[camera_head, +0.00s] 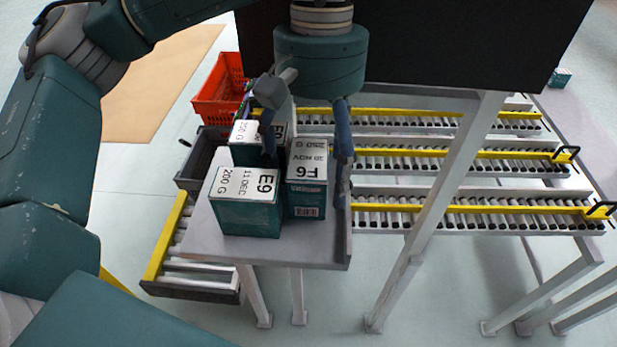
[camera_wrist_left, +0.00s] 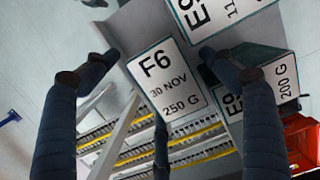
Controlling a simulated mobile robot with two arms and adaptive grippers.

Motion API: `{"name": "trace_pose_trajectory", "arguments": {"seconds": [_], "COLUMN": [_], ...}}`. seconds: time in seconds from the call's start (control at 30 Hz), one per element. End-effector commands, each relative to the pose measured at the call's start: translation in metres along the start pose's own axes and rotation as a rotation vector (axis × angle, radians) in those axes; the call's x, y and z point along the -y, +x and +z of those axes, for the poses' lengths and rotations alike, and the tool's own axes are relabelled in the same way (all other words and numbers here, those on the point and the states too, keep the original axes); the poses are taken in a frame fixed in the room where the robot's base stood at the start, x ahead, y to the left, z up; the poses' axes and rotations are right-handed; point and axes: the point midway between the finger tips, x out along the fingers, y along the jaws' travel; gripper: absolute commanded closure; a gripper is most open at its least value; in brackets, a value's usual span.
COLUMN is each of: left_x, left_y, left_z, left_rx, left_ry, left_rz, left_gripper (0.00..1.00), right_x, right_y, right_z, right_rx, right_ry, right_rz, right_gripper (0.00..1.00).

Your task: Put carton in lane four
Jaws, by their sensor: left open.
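My left gripper (camera_head: 306,150) is open and points down over a group of teal cartons with white tops on a small grey table. The carton marked F6 (camera_head: 307,185) stands upright between its spread fingers, and it also shows in the left wrist view (camera_wrist_left: 168,82). I cannot tell whether the fingers touch it. The E9 carton (camera_head: 246,200) stands just left of F6, in front. Another carton (camera_head: 245,142) stands behind it, partly hidden by a finger. Roller lanes (camera_head: 470,210) with yellow rails lie to the right; no lane numbers are readable.
The table (camera_head: 310,250) has a raised lip on its right side. A slanted grey post (camera_head: 440,205) stands between the table and the lane ends. A red basket (camera_head: 215,100) and a dark tray (camera_head: 200,155) are behind left. A black panel (camera_head: 440,45) blocks the far view.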

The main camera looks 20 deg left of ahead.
Motion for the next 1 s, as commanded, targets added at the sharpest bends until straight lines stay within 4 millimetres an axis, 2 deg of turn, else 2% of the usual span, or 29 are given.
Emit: {"name": "trace_pose_trajectory", "arguments": {"seconds": [0.27,0.57,0.83,1.0], "left_x": [0.0,0.0,0.0,0.0], "left_y": [0.0,0.0,-0.002,-0.009], "left_z": [0.0,0.0,0.0,0.001], "left_rx": [0.0,0.0,0.0,-0.001], "left_ry": [0.0,0.0,0.0,-0.001], "left_rz": [0.0,0.001,0.001,0.001], "left_gripper": [0.19,0.78,0.79,0.79], "right_x": [0.0,0.0,0.0,0.0], "right_y": [0.0,0.0,-0.002,-0.013], "right_z": [0.0,0.0,0.0,-0.001], "right_rx": [0.0,0.0,0.0,0.0], "right_ry": [0.0,-0.001,0.0,0.0], "right_rz": [0.0,0.0,0.0,0.0], "right_gripper": [1.0,1.0,1.0,1.0]}}
